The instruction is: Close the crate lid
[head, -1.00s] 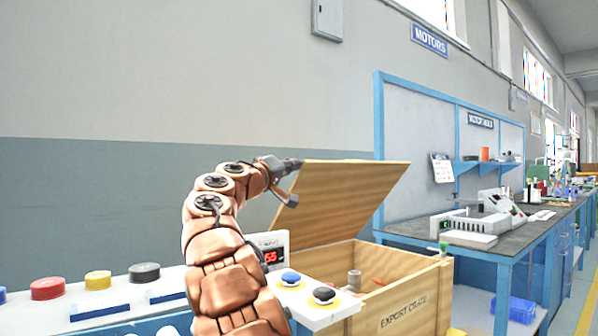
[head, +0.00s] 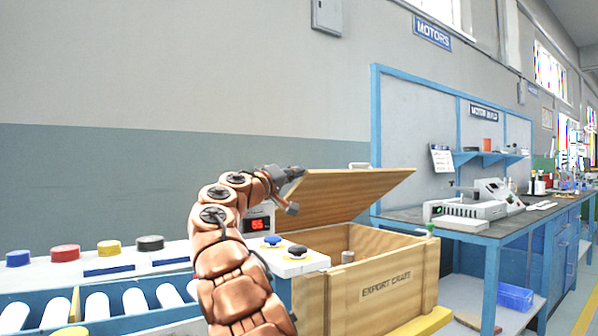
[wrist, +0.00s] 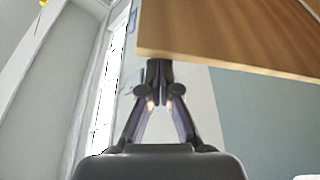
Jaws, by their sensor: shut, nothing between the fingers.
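The wooden crate (head: 385,294), marked "EXPORT CRATE", stands at the centre right in the head view. Its lid (head: 345,193) is tilted up partway, leaving the crate mouth open toward me. My gripper (head: 291,190) is at the lid's left edge, with the fingers shut and empty. In the wrist view the lid (wrist: 235,38) fills the upper right, and the shut fingertips (wrist: 160,72) are at its near edge; I cannot tell whether they touch it. A grey cylindrical part (head: 347,257) shows inside the crate.
A roller conveyor (head: 130,302) and a panel with coloured buttons (head: 109,248) lie at the left. A small box with blue and black knobs (head: 285,256) is close to the crate's left side. A blue-framed workbench (head: 495,225) stands at the right. Open wall lies above the lid.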

